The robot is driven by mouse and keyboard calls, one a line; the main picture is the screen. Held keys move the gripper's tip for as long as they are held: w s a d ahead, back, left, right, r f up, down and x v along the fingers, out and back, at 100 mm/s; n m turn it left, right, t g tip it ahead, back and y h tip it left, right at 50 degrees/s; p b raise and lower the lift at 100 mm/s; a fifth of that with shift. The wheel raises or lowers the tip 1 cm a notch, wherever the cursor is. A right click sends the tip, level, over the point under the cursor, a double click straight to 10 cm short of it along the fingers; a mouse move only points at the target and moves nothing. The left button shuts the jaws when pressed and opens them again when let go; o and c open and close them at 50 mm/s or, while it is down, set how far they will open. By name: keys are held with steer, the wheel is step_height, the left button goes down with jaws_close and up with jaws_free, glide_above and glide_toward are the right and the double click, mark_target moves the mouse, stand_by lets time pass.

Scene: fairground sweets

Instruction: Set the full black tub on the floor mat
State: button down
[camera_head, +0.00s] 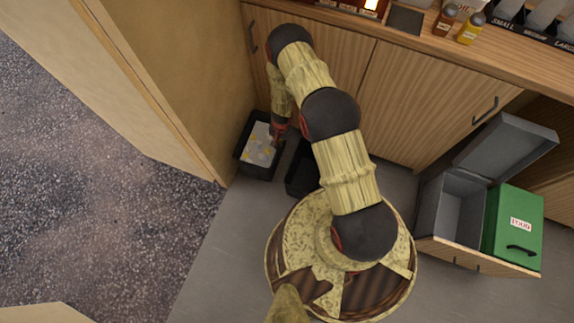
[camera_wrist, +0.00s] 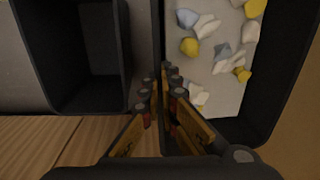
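The full black tub (camera_head: 243,167) stands by the wooden cabinet front in the head view, with white, yellow and blue-grey scraps inside. In the wrist view it fills the right side (camera_wrist: 285,120). My gripper (camera_head: 279,137) reaches down at its right wall. In the wrist view my gripper's fingers (camera_wrist: 163,82) are close together, one on each side of that wall, and look shut on it. The tub looks level; I cannot tell whether its base touches the floor. No separate floor mat stands out from the smooth grey floor (camera_head: 232,262).
An empty black tub (camera_wrist: 98,45) stands just left of the full one in the wrist view; my arm partly hides it in the head view (camera_head: 297,178). An open grey box (camera_head: 455,210) and green food box (camera_head: 515,228) are at right. Grey floor is clear at lower left.

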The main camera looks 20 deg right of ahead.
step_height(320, 180, down, 12)
steer(key=b, duration=0.4)
steer(key=shift+d+f+m+b, duration=0.2)
steer(key=shift+m+b, duration=0.1)
steer(key=shift+b, duration=0.1)
steer(key=shift+f, duration=0.1)
steer(key=c, duration=2.5)
jaws_free()
steer(key=shift+s, duration=0.15)
steer(key=o, duration=0.5)
steer(key=shift+c, duration=0.2)
